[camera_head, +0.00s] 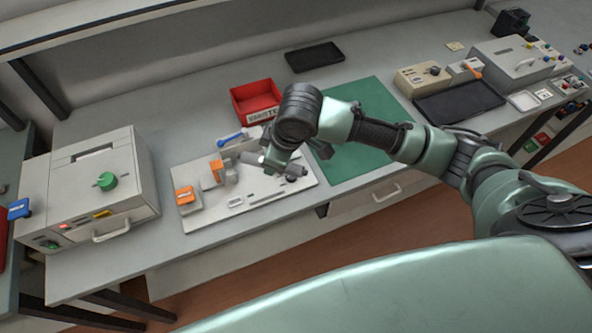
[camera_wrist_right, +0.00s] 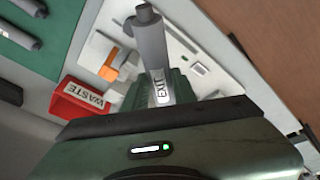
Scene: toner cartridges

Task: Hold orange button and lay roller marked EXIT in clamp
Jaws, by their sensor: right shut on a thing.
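My right gripper (camera_head: 283,168) is shut on a grey roller (camera_wrist_right: 152,42) above the pale fixture board (camera_head: 240,208). The roller's label reads EXIT in the right wrist view, and one end sticks out past the fingers. The roller (camera_head: 252,158) also shows in the head view, pointing left toward a small grey fixture with an orange part (camera_head: 216,170), perhaps the clamp. A grey block with an orange top (camera_head: 184,194), which looks like the button, sits at the board's left corner. I cannot tell whether the roller touches the fixture. My left gripper is not in view.
A red WASTE bin (camera_head: 254,101) stands behind the board. A blue handle (camera_head: 230,138) is at the board's back. A green mat (camera_head: 362,120) lies to the right, with grey rollers (camera_wrist_right: 18,35) on it. A grey machine with a green knob (camera_head: 107,181) stands left.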

